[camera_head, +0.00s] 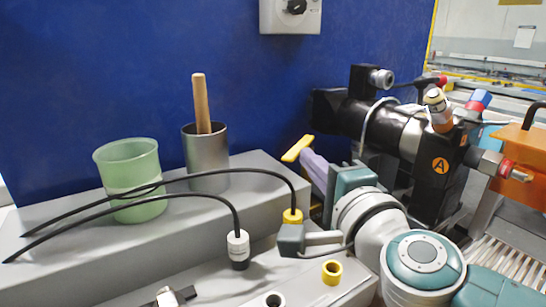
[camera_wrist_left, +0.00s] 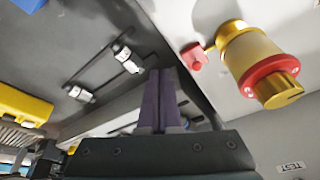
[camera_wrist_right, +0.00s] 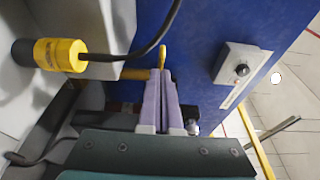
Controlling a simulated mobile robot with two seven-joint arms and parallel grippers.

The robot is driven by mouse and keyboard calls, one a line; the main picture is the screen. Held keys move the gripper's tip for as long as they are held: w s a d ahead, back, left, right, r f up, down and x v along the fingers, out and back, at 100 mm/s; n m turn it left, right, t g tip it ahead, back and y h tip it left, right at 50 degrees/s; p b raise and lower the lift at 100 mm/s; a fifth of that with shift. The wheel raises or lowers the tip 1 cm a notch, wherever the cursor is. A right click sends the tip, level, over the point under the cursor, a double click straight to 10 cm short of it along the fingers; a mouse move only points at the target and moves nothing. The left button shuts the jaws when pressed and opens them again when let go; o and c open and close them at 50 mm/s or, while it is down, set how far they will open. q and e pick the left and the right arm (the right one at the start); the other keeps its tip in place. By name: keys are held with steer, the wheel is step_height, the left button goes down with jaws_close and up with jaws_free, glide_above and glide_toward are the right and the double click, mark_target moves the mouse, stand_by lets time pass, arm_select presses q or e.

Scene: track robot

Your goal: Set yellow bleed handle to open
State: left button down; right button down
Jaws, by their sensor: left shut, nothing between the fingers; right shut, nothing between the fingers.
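The yellow handle (camera_head: 298,148) stands out in front of the blue wall, just above the gray ledge. In the right wrist view the yellow handle (camera_wrist_right: 162,54) shows at the fingertips, with a yellow bar to their left. My right gripper (camera_head: 305,157) has its purple fingers together, right at the handle; I cannot tell whether they touch it. It also shows in the right wrist view (camera_wrist_right: 161,72), shut and empty. My left gripper (camera_wrist_left: 161,72) is shut and empty in the left wrist view, away from the handle.
A green cup (camera_head: 130,170) and a gray cup (camera_head: 206,150) with a wooden stick stand on the ledge. Black cables run to a yellow plug (camera_head: 292,216) and a white plug (camera_head: 238,245). A black cylinder assembly (camera_head: 395,130) stands right. A red-and-gold fitting (camera_wrist_left: 258,62) is beside my left gripper.

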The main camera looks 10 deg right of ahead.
mark_target(283, 160)
arm_select(q)
steer(key=shift+r, duration=0.3)
arm_select(e)
steer(key=a+m+h, duration=0.2)
steer(key=h, duration=0.1)
steer(key=shift+w, duration=0.3)
arm_select(q)
steer(key=shift+d+f, duration=0.1)
steer(key=shift+f, duration=0.25)
arm_select(e)
steer(key=shift+w+a, duration=0.75)
steer(key=shift+a, duration=0.15)
